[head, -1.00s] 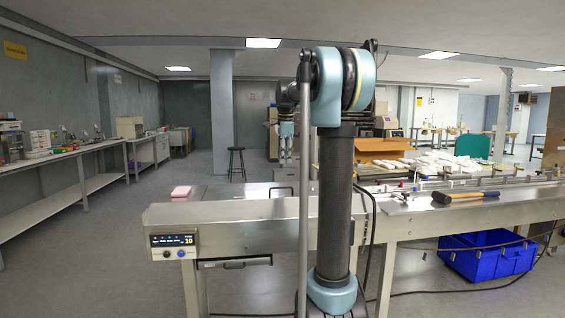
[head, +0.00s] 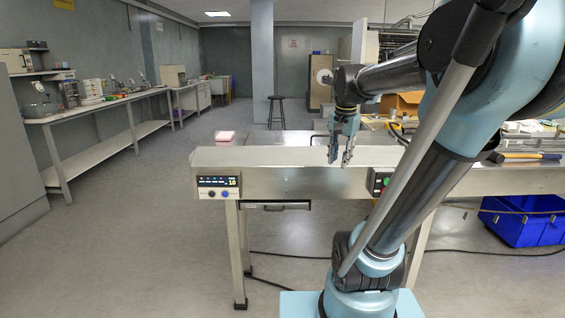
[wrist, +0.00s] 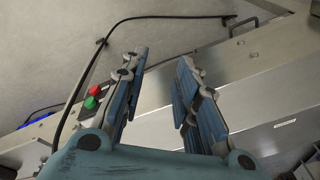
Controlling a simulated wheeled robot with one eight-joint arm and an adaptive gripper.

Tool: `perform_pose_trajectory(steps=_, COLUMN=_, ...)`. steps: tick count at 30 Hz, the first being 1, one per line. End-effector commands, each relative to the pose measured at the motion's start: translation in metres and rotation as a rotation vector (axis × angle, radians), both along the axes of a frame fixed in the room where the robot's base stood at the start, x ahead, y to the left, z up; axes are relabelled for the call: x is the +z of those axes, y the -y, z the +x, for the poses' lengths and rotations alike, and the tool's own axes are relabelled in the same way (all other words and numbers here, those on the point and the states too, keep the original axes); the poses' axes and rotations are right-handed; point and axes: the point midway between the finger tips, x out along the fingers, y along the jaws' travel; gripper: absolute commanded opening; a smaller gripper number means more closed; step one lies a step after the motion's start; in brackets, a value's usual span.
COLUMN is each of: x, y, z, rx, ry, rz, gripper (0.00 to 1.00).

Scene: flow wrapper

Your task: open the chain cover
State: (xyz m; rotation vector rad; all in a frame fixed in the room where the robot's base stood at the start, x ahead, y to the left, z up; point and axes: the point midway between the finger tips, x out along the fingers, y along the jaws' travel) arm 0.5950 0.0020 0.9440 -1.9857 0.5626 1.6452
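My gripper (head: 340,160) hangs with its fingers pointing down in front of the steel infeed body of the wrapper (head: 290,182). In the wrist view my gripper (wrist: 163,57) has its blue-grey fingers apart, with nothing between them. Below the infeed body is a steel panel with a dark bar handle (head: 286,207); I cannot tell for sure whether it is the chain cover. A handle (wrist: 243,27) also shows at the top of the wrist view, well apart from the fingers.
A control box with green and red buttons (head: 381,183) sits right of my gripper; the buttons (wrist: 92,96) show in the wrist view. A display panel (head: 218,187) is at the infeed's left end. A blue crate (head: 522,219) and cables lie low right. The left floor is free.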

Motion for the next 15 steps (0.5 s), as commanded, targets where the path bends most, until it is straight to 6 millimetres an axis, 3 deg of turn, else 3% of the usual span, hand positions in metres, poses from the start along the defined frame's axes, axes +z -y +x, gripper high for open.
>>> perform_pose_trajectory(steps=6, x=-0.058, y=0.001, z=-0.063, rx=0.224, ry=0.003, rz=-0.043, gripper=0.28)
perform_pose_trajectory(steps=15, x=-0.141, y=0.001, z=-0.134, rx=0.524, ry=0.005, rz=-0.101, gripper=0.28)
